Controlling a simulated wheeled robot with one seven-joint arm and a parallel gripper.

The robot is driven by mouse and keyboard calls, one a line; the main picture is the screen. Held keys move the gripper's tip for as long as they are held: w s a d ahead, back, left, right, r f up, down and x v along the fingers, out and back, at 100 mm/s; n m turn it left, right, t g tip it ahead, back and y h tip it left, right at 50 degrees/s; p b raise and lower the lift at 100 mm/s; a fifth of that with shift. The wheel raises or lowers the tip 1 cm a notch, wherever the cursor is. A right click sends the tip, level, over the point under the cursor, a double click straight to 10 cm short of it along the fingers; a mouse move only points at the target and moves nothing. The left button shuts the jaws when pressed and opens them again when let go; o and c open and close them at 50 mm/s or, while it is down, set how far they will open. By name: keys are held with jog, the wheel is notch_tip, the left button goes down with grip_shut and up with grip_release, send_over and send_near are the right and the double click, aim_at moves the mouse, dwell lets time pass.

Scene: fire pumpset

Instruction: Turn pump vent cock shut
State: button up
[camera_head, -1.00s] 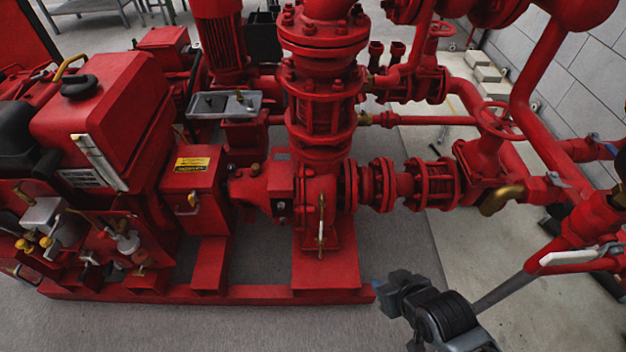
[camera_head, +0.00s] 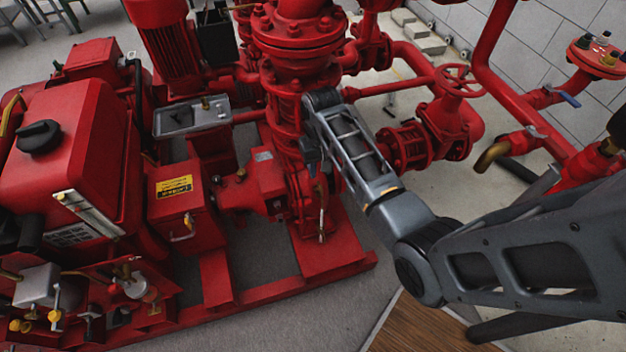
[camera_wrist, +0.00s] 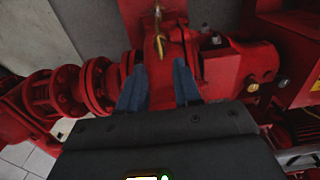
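The red pump casing (camera_head: 303,205) stands at the middle of the head view. A slim brass fitting (camera_head: 322,212), which looks like the vent cock, runs down its front. In the wrist view the brass fitting (camera_wrist: 158,32) is at the top centre, beyond the fingertips. My gripper (camera_wrist: 158,75) is open, with its two blue-grey fingers apart and nothing visible between them. In the head view my gripper (camera_head: 311,165) is beside the upper casing, partly covered by my arm. The cock's handle position is too small to tell.
Flanged red pipe (camera_wrist: 65,90) runs left of the fingers in the wrist view. A gate valve with a handwheel (camera_head: 455,80) and a brass elbow (camera_head: 490,156) are to the right. A red control box (camera_head: 175,195) stands left of the pump. Grey floor (camera_head: 330,315) lies in front.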

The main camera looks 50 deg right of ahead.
aim_at(319, 186)
notch_tip(319, 186, down, 7)
jog(key=shift+b, duration=0.55)
grip_shut()
